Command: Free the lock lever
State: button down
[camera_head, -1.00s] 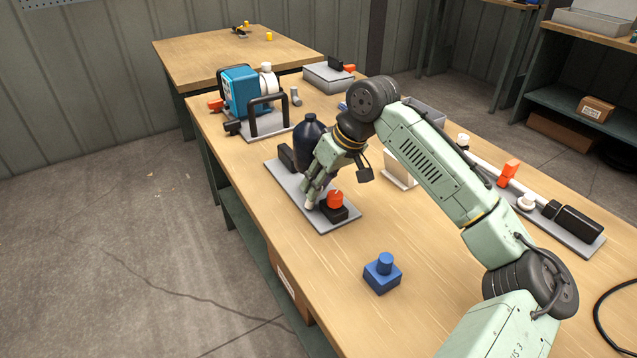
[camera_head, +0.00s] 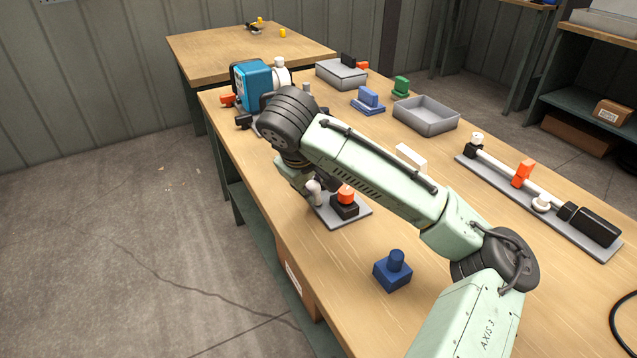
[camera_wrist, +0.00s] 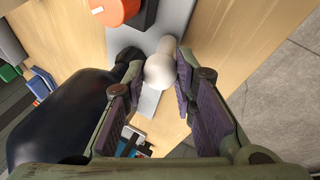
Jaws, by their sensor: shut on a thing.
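The lock lever appears to be the white, round-ended piece (camera_head: 315,187) beside the orange button (camera_head: 345,192) on its black block. In the wrist view the white knob (camera_wrist: 160,71) sits between my two fingers. My gripper (camera_wrist: 158,76) is shut on this knob, low over the grey base plate (camera_head: 357,217). The orange part also shows at the top of the wrist view (camera_wrist: 115,9). The dark rounded vessel (camera_wrist: 55,120) stands close to the left of my fingers in the wrist view. In the head view my arm hides it and most of my gripper.
A blue block with a round top (camera_head: 393,270) stands in front on the bench. The blue pump unit (camera_head: 252,84) is behind my wrist. A grey tray (camera_head: 426,114) and a pipe assembly (camera_head: 535,190) lie to the right.

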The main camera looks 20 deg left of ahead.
jog(key=shift+s+a+f+t+h, duration=0.25)
jog(key=shift+s+a+t+h, duration=0.15)
jog(key=shift+t+h, duration=0.35)
jog(key=c, duration=1.3)
grip_release()
jog(key=v, duration=1.2)
